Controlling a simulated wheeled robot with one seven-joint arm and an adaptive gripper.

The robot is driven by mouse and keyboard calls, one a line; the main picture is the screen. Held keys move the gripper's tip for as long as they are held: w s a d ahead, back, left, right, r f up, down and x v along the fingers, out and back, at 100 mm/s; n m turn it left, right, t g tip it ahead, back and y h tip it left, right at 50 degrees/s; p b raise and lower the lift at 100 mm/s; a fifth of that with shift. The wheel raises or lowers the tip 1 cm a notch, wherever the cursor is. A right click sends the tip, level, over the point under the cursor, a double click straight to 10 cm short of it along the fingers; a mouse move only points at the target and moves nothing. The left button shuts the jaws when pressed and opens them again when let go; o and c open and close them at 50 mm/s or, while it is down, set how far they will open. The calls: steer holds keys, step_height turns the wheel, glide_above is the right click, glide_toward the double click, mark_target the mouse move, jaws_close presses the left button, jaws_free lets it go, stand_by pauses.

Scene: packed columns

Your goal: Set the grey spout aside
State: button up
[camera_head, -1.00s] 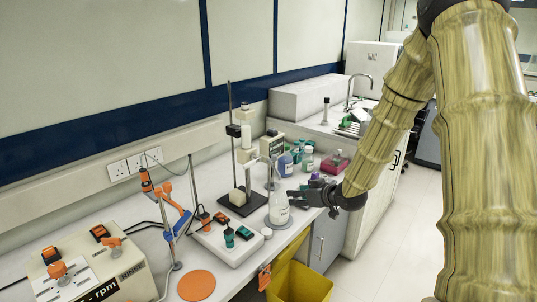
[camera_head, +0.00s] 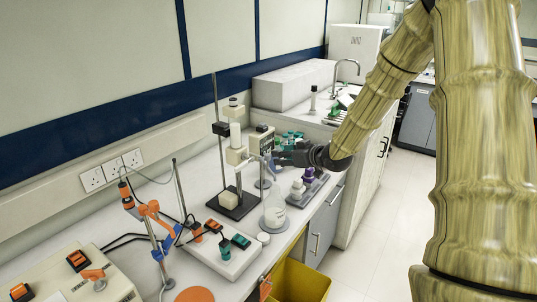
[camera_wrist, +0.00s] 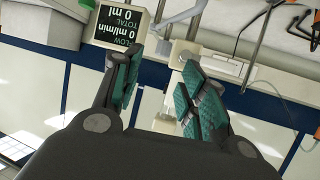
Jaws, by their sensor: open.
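A slim grey piece, which looks like the spout (camera_head: 269,168), hangs by the dispenser above a clear conical flask (camera_head: 274,213). My gripper (camera_head: 277,158) is level with the dispenser's outlet, its fingertips close to the spout. In the wrist view, which is upside down, my gripper (camera_wrist: 158,75) has its two teal-padded fingers spread apart with a gap between them. Pale dispenser parts (camera_wrist: 181,50) show beyond the gap. I cannot make out the spout clearly there, nor whether a finger touches it.
The flow display (camera_head: 262,141) stands just behind the fingers and is close to them in the wrist view. A rack with purple-topped bottles (camera_head: 309,180) is right of the flask. A yellow bin (camera_head: 300,282) is below the bench edge.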

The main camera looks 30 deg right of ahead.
mark_target(269, 155)
steer(key=x, duration=0.3)
steer(key=shift+w+a+f+p, duration=0.1)
steer(key=shift+w+a+p, duration=0.1)
steer(key=shift+w+p, duration=0.15)
steer(key=shift+p+x, duration=0.6)
steer(key=shift+x, duration=2.05)
steer(key=shift+f, duration=0.1)
jaws_close()
